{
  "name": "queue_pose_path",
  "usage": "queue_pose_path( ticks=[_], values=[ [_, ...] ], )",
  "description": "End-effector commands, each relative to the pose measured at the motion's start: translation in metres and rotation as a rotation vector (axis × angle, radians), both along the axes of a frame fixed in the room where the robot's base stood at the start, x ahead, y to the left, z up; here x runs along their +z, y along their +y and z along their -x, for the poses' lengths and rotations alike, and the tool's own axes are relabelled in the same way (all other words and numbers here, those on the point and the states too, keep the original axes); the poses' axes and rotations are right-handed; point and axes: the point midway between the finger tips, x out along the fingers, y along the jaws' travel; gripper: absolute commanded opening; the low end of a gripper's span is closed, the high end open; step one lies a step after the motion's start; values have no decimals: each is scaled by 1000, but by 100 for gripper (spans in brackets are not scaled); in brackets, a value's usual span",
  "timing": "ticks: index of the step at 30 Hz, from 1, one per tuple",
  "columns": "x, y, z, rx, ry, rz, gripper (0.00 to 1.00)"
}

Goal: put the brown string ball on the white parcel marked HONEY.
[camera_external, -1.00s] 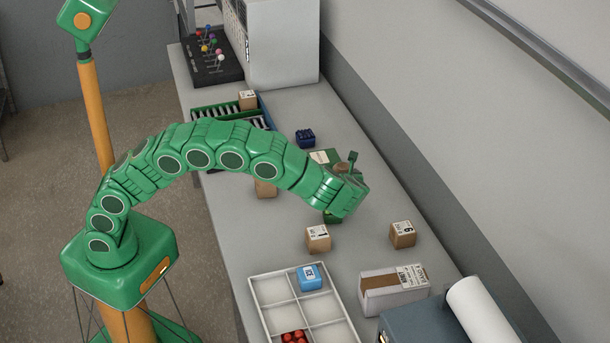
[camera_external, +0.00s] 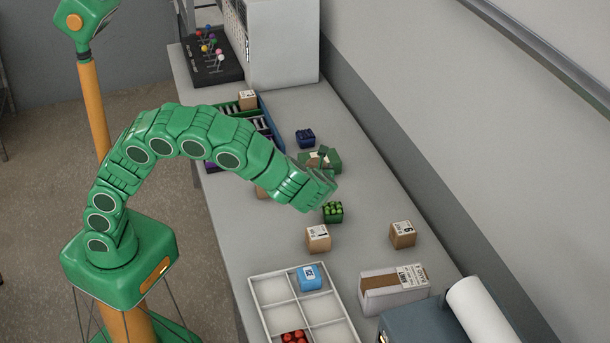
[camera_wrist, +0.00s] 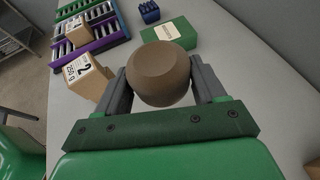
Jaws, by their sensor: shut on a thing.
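The brown string ball (camera_wrist: 160,75) sits between the two grey fingers of my gripper (camera_wrist: 160,85) in the wrist view, with a finger on each side of it.
A small crate of green things (camera_external: 333,212) and two brown cartons, one (camera_external: 318,239) and another (camera_external: 403,235), stand between my gripper and the white parcel. A divided white tray (camera_external: 262,305) lies left of the parcel. A green box (camera_wrist: 172,33) is beyond the ball.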

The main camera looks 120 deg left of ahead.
Motion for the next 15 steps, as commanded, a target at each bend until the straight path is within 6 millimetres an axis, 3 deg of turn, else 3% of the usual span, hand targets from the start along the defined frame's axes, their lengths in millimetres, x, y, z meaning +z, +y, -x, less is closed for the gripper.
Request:
queue_pose_path(
  ticks=[5,15],
  values=[
    [17,-37,-44,-158,-16,7,38],
    [52,-140,-132,-542,-24,17,38]
  ],
)
